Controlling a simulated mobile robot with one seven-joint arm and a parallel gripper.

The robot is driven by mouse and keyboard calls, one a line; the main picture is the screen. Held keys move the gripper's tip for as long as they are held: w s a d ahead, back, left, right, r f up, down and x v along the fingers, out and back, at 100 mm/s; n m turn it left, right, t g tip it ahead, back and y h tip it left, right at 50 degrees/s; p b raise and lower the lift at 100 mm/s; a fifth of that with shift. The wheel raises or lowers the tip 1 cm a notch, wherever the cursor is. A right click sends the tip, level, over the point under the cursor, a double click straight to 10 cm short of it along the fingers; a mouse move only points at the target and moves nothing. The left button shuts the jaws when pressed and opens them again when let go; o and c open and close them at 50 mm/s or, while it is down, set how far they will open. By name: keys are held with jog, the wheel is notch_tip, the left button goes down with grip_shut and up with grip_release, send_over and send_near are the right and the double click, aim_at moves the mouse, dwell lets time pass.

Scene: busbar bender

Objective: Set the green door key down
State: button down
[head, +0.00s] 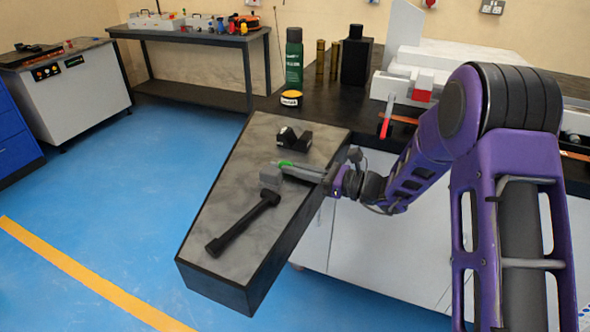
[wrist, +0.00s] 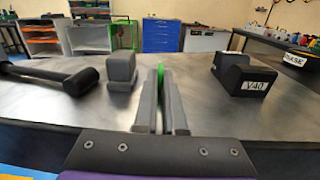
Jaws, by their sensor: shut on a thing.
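The green door key (head: 284,164) shows as a small green piece at the tip of my gripper (head: 290,168). In the wrist view the key (wrist: 160,84) is a thin green edge between the two grey fingers of my gripper (wrist: 160,95), which are shut on it. The fingers are over the grey worktop (head: 222,192), low above its surface. I cannot tell whether the key touches the top. Most of the key is hidden by the fingers.
A grey block (head: 271,177) and a black bar-shaped tool (head: 240,225) lie left of the fingers in the wrist view. A black V-block (head: 293,138) marked V40 is on the right there. A yellow tape-like disc (head: 291,98) and a green bottle (head: 294,56) stand farther back.

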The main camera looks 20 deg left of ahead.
jog(key=shift+f, duration=0.15)
jog(key=c, duration=1)
grip_release()
jog(key=shift+r, duration=0.25)
jog(key=d, duration=1.2)
jog(key=shift+s, duration=0.45)
jog(key=shift+a+f, duration=0.1)
jog(key=shift+f, duration=0.05)
